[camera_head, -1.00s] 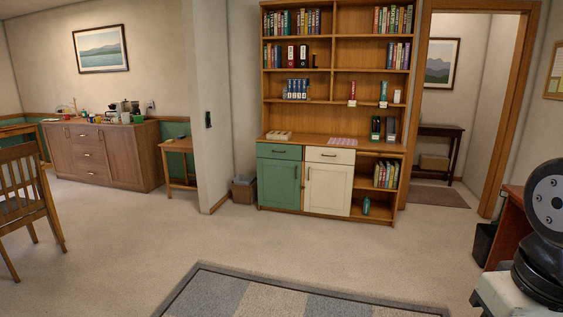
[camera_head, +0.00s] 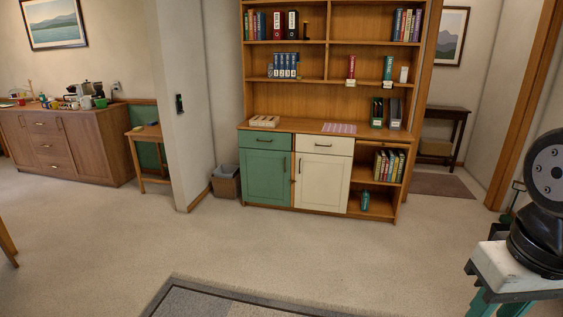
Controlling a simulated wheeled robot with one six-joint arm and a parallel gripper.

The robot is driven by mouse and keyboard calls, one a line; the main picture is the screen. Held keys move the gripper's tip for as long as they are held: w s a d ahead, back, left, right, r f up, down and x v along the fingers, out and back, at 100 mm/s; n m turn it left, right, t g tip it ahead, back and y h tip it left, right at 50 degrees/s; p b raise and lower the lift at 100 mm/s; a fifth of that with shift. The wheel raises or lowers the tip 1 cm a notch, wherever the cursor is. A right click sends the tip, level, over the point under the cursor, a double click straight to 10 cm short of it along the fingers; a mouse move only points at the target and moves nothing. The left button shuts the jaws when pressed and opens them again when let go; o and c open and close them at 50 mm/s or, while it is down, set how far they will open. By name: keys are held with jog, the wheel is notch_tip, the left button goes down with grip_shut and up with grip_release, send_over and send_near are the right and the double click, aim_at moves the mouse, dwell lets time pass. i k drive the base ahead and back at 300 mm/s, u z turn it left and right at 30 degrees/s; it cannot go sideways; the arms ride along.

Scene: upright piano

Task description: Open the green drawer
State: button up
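The green drawer (camera_head: 264,140) is in the upper left of the wooden cabinet's base, under the counter. It is shut, with a dark bar handle (camera_head: 265,140) across its front. A green door (camera_head: 264,176) with an upright dark handle is below it. A cream drawer (camera_head: 326,145) and a cream door (camera_head: 320,183) are to its right, both shut. The cabinet is some distance ahead of me. My gripper is not in view; only a dark rounded part of my arm shows at the right edge.
Open carpet lies between me and the cabinet, with a grey rug (camera_head: 200,301) at the front. A waste bin (camera_head: 226,182) stands left of the cabinet, beside a wall end (camera_head: 181,105). A small wooden table (camera_head: 148,145) is farther left. A doorway opens at right.

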aim_at(251, 138)
jog(key=i, duration=2)
jog(key=u, duration=0.1)
jog(key=i, duration=2.6)
jog(key=u, duration=0.15)
